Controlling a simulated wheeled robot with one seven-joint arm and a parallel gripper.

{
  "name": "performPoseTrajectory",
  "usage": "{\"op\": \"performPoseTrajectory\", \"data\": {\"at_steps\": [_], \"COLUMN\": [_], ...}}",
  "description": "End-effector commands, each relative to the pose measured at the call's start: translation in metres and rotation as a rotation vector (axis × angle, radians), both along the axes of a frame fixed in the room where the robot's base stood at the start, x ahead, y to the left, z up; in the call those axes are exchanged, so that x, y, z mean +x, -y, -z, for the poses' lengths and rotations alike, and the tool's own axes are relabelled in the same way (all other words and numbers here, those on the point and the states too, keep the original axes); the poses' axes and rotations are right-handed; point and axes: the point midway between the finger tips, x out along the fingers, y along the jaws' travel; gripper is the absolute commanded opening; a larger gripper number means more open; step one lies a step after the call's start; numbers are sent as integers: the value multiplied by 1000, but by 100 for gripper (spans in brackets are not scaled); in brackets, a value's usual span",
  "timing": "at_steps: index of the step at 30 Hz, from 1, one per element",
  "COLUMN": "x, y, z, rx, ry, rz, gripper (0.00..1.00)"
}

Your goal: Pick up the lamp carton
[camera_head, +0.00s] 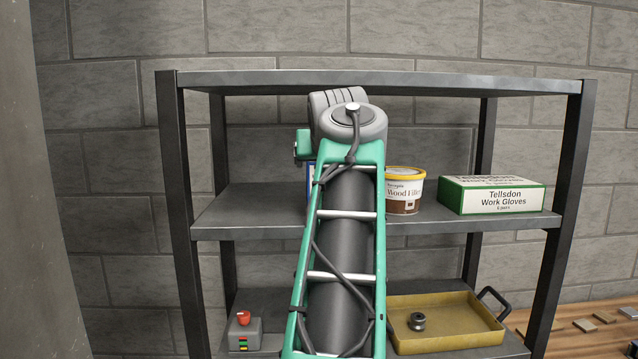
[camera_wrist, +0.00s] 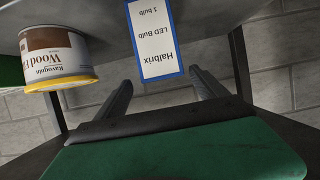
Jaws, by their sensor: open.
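The lamp carton (camera_wrist: 155,42) is a white box with blue edges, printed "Halbrix LED Bulb 1 bulb". It appears upside down in the wrist view, at the top middle, on the shelf. In the head view only a thin blue and white sliver of it (camera_head: 310,178) shows beside my arm; the rest is hidden. My gripper (camera_wrist: 161,78) is open and empty. Its two fingers point towards the carton, one to each side of it in the wrist picture, and do not appear to touch it. My arm hides the gripper in the head view.
A wood filler tub (camera_head: 404,190) stands close to the carton, with a work gloves box (camera_head: 491,194) to its right on the middle shelf (camera_head: 250,208). The top shelf (camera_head: 400,82) is overhead. Below are a yellow tray (camera_head: 455,318) and a grey switch box (camera_head: 243,334).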

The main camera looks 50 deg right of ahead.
Motion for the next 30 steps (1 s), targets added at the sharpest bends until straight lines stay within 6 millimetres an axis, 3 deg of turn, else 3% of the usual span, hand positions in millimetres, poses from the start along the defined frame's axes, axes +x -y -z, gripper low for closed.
{"op": "performPoseTrajectory", "data": {"at_steps": [6,13,30], "x": [23,24,24], "y": [24,27,27], "z": [12,15,14], "rx": [4,1,2], "ry": [-2,-1,-1], "rz": [-1,2,2], "gripper": [82,82,36]}}
